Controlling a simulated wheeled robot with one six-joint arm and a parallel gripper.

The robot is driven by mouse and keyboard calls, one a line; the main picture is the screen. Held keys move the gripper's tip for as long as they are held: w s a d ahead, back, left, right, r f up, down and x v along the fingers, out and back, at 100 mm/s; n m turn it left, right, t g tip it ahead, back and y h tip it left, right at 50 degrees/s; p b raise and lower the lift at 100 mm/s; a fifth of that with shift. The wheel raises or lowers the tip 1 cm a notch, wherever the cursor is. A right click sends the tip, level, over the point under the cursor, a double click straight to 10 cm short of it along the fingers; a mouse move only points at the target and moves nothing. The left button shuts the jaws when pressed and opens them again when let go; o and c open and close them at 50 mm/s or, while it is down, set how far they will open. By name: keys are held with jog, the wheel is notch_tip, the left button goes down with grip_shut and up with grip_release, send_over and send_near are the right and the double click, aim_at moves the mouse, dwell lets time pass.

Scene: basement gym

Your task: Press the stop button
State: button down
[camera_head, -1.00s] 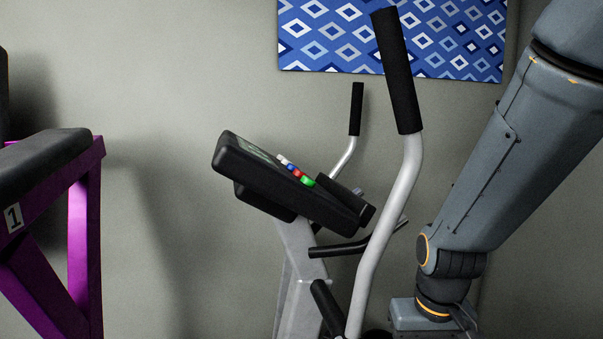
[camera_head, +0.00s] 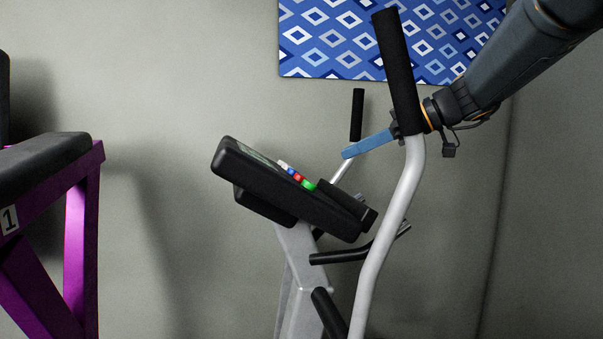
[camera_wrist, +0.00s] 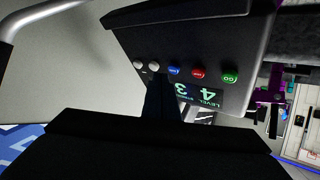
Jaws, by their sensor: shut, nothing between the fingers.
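The exercise machine's black console (camera_head: 275,195) carries a row of coloured buttons and tilts down to the right. The red button (camera_head: 298,177) sits between a blue one and a green one (camera_head: 309,185). In the wrist view the row appears as two white buttons, a blue button (camera_wrist: 174,71), the red button (camera_wrist: 198,73) with small lettering I cannot read clearly, and a green GO button (camera_wrist: 230,78). My gripper (camera_head: 346,153) is shut and empty, above and right of the buttons, apart from them in the head view. Its dark fingers (camera_wrist: 160,88) point toward the row in the wrist view, hiding part of the display.
A tall handlebar with a black grip (camera_head: 398,70) stands in front of my wrist. A second handle (camera_head: 357,115) is close behind my fingertips. A purple bench frame (camera_head: 80,240) stands at the left. A patterned blue panel (camera_head: 390,35) hangs on the wall.

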aim_at(301, 177)
jog(key=s+a+r+n+y, duration=0.1)
jog(key=s+a+r+n, duration=0.1)
jog(key=a+r+n, duration=0.1)
notch_tip(301, 177, up, 3)
jog(key=shift+s+a+f+n+g+y, duration=0.1)
jog(key=shift+s+a+n+g+y, duration=0.3)
jog(key=shift+a, duration=0.1)
jog(key=a+f, duration=0.1)
jog(key=f, duration=0.1)
jog(key=a+f, duration=0.1)
jog(key=f, duration=0.1)
jog(key=s+a+f, duration=0.1)
jog(key=f, duration=0.1)
jog(key=shift+a+f, duration=0.1)
jog(key=shift+a, duration=0.15)
jog(key=shift+s+a+f+b, duration=0.1)
jog(key=shift+a+f+b, duration=0.5)
jog(key=shift+b, duration=0.4)
jog(key=shift+d, duration=0.1)
